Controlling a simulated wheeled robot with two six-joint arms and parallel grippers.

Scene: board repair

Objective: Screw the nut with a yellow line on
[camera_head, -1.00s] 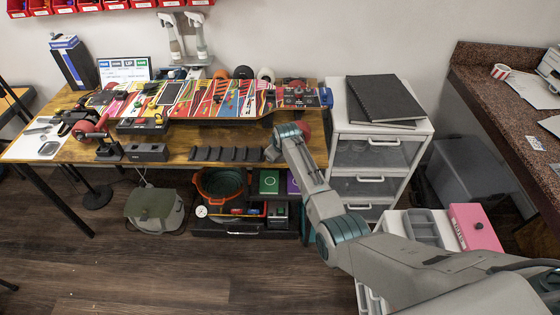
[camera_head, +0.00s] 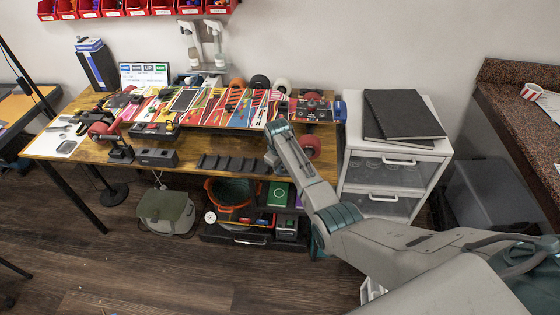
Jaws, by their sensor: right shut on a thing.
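A skateboard deck (camera_head: 225,110) with a colourful pattern lies across the worktable, underside up. At its right end is a truck (camera_head: 308,108) with a blue wheel (camera_head: 340,110) and a red wheel (camera_head: 311,147). The nut with a yellow line is too small to make out. My right gripper (camera_head: 277,126) is at the deck's front edge, left of that red wheel. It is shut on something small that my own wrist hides. I cannot tell whether it touches the truck. My left gripper is not in view.
A black tray (camera_head: 235,163) with several slots lies at the table's front edge. A truck with a red wheel (camera_head: 103,132) stands at the left. A white drawer cabinet (camera_head: 395,160) with black notebooks (camera_head: 402,115) stands close to the right of my arm.

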